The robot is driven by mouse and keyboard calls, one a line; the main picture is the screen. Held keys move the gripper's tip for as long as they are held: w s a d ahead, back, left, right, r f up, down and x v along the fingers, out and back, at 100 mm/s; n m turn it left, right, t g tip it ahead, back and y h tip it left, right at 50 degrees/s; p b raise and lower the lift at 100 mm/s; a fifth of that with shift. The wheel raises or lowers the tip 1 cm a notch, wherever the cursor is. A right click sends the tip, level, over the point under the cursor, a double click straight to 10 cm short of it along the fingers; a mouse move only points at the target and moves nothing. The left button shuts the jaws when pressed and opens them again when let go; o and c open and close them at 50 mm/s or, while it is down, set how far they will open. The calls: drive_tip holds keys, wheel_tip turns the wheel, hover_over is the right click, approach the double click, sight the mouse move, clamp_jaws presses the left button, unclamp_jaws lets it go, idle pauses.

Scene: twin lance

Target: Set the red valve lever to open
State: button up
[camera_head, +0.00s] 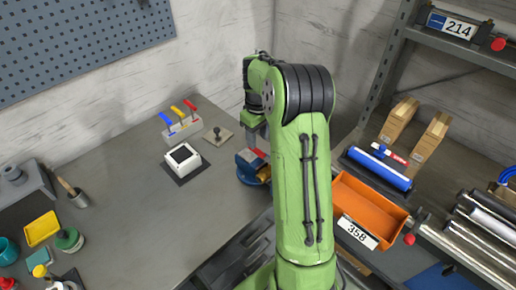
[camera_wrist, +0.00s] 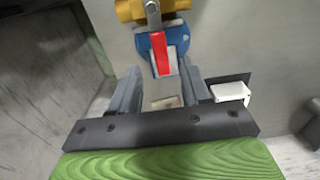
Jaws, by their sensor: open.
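A block with three levers (camera_head: 184,129) stands on the grey bench, left of my arm. Its red lever (camera_head: 190,105) is the rightmost, beside a yellow lever (camera_head: 178,112) and a blue lever (camera_head: 167,119); all three slant alike. A blue fixture (camera_head: 249,160) with a red part stands closer to my arm; the wrist view shows its red strip (camera_wrist: 161,54) and a brass-coloured cylinder behind. My gripper (camera_wrist: 158,68) is open and empty, its fingers pointing toward this blue fixture. In the head view my arm partly hides the gripper and fixture.
An orange bin (camera_head: 368,203) and shelving stand right of my arm. The bench's middle left is clear.

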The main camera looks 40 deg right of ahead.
sight(258, 151)
wheel_tip(258, 151, down, 4)
drive_tip(key=shift+f, duration=0.2)
clamp_jaws()
